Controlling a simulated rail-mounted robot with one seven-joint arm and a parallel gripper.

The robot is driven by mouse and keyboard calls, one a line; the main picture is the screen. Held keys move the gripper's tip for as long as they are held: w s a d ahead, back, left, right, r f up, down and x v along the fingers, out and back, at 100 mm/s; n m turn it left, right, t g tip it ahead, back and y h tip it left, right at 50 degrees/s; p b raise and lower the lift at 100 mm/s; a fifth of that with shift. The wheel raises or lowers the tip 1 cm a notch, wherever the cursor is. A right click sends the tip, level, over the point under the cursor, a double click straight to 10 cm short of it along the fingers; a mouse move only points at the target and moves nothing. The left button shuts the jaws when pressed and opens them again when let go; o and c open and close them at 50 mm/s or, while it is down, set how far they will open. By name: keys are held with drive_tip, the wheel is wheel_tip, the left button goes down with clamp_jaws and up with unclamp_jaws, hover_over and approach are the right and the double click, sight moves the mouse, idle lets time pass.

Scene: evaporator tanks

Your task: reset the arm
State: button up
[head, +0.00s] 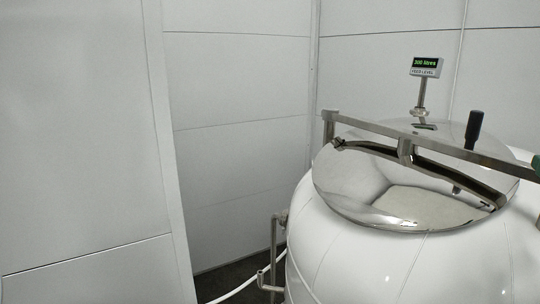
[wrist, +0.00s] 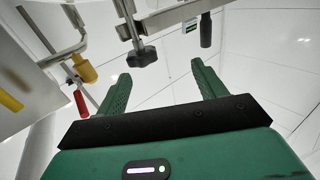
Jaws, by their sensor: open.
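My gripper (wrist: 160,70) shows in the wrist view with its two green fingers apart and nothing between them. A dark knob (wrist: 142,56) on a metal rod hangs beyond the gap between the fingers; it looks apart from them. A black handle (wrist: 206,30) is beyond the right fingertip, also apart from it. The gripper is not clearly visible in the head view; only a small green piece shows at the right edge, and I cannot tell what it is.
A white tank (head: 350,255) with a shiny domed lid (head: 345,185) and a metal bar (head: 350,122) across it fills the right of the head view. A level display (head: 425,66) reads 300 litres. Yellow (wrist: 84,68) and red (wrist: 80,100) handles are near the left finger.

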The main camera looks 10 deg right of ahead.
drive_tip(key=w+a+r+n+t+y+p, duration=0.1)
drive_tip(key=w+a+n+t+y, duration=0.2)
drive_tip(key=a, duration=1.2)
drive_tip(key=w+a+n+t+y+p, duration=0.1)
drive_tip(key=w+a+n+t+y, duration=0.25)
drive_tip(key=a, duration=1.15)
drive_tip(key=s+a+r+t+y, duration=0.1)
drive_tip(key=s+a, duration=0.3)
drive_tip(key=a, duration=0.6)
drive_tip(key=s+a+n+t+y+p, duration=0.1)
drive_tip(key=s+a+t+y, duration=0.2)
drive_tip(key=a, duration=0.7)
drive_tip(key=shift+s+r+y, duration=0.35)
drive_tip(key=shift+s+y, duration=0.1)
drive_tip(key=shift+y, duration=0.4)
drive_tip(key=shift+t, duration=0.25)
drive_tip(key=shift+c, duration=0.4)
